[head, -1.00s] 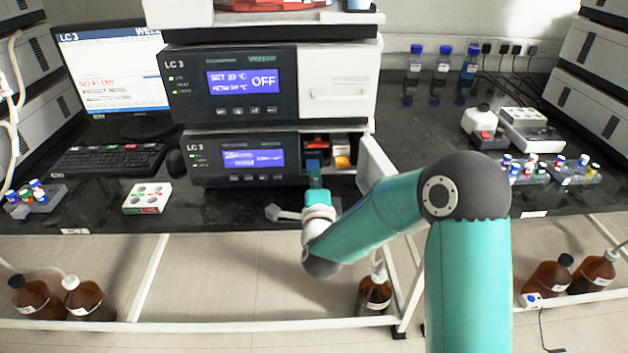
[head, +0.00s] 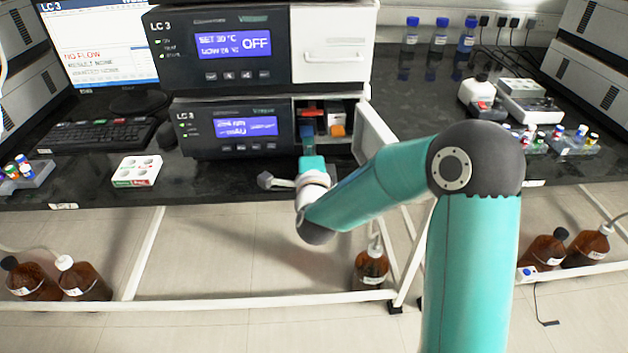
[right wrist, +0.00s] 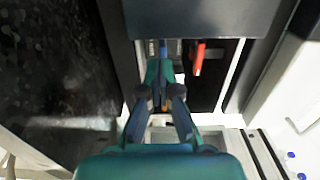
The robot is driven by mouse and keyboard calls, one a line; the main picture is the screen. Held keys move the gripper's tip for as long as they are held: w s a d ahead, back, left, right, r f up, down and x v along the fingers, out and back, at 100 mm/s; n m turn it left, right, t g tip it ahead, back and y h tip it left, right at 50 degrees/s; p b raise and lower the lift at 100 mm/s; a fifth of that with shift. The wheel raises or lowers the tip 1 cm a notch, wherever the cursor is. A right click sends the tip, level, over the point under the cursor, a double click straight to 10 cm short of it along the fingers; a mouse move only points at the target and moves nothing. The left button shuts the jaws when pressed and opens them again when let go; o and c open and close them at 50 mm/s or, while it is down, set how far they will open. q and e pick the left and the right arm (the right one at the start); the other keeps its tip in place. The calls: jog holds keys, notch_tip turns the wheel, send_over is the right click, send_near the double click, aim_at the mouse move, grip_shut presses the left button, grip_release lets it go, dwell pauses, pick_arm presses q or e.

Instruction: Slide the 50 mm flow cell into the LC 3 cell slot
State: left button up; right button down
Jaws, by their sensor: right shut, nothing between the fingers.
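The lower LC 3 unit (head: 182,140) has an open bay on its right side, with its white door (head: 375,130) swung out. My right gripper (head: 308,146) is at the left part of this bay, its fingers pointing in. In the right wrist view its fingers (right wrist: 160,80) are close together, with nothing held. A small blue part (right wrist: 163,47) shows just beyond the fingertips. A red part (right wrist: 198,58) is to its right; red (head: 312,112) and orange (head: 338,130) parts show in the bay in the head view. I cannot tell which is the 50 mm flow cell. My left gripper is out of view.
A keyboard (head: 92,137) is further left. Vial racks (head: 556,140) stand at the right. The bench's front edge is close below my right wrist.

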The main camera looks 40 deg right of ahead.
jog(key=b+v, duration=0.4)
jog(key=v, duration=0.9)
jog(key=w+a+f+n+g+y, duration=0.1)
jog(key=a+f+n+g+y, duration=0.15)
jog(key=f, duration=0.95)
jog(key=w+a+f+n+g+y, duration=0.1)
jog(key=f+n+y, duration=0.15)
jog(key=f, duration=0.85)
jog(key=s+a+f+n+g+y, duration=0.4)
jog(key=s+a+f+n, duration=0.35)
jog(key=f, duration=0.25)
jog(key=s+a+f+n+g+y, duration=0.4)
jog(key=s+a+f+n, duration=0.3)
jog(key=f, duration=0.4)
jog(key=s+a+n+g+y, duration=0.2)
jog(key=s+a+n+g, duration=0.1)
jog(key=s+n, duration=0.1)
notch_tip(320, 180, up, 26)
jog(key=p, duration=2.5)
jog(key=shift+w+d+p, duration=0.15)
jog(key=shift+w+p, duration=0.15)
jog(key=shift+w, duration=0.05)
